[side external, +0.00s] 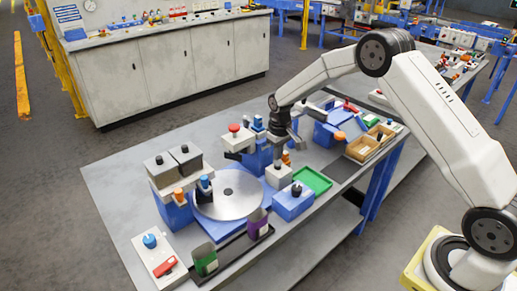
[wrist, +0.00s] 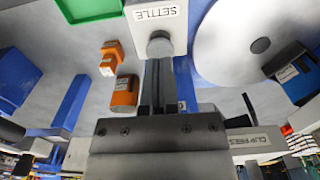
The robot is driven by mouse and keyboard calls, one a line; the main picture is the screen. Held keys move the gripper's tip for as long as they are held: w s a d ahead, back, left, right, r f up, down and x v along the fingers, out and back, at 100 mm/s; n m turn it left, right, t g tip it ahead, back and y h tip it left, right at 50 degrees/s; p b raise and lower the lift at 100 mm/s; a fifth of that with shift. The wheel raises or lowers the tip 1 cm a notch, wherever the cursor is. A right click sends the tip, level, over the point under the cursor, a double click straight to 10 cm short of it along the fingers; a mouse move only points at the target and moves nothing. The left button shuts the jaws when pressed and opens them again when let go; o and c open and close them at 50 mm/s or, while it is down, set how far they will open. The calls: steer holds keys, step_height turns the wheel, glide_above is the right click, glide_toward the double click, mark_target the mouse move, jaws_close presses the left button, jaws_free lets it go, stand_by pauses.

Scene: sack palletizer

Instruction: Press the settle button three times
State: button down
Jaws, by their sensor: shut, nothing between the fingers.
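The settle button is a round grey cap (wrist: 159,45) on a white box labelled SETTLE (wrist: 172,13), upper middle in the wrist view. In the side view the white box (side external: 279,176) stands just right of the round turntable, with its top partly hidden by my gripper. My gripper (wrist: 158,64) is shut and empty, its fingers pointing at the button. The fingertips overlap the cap's lower edge in the wrist view. I cannot tell whether they touch it or hover just above it.
The turntable disc (side external: 228,194) is left of the box, a green tray (side external: 313,181) and a blue box with a black knob (side external: 293,204) are right. Orange blocks (wrist: 125,91) stand close by. Green (side external: 205,263) and purple (side external: 257,224) cups sit in front.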

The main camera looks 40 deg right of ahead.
mark_target(278, 162)
stand_by(0.4)
step_height(278, 162, up, 7)
stand_by(0.9)
steer(key=s+a+r+t, duration=0.1)
steer(key=s+a, duration=0.2)
steer(key=s, duration=1)
steer(key=s+a+t, duration=0.1)
steer(key=s+a, duration=0.3)
steer(key=s, duration=0.8)
steer(key=shift+s+r+t, duration=0.3)
steer(key=shift+s+r, duration=0.05)
steer(key=shift+r, duration=0.05)
steer(key=c, duration=1.3)
jaws_free()
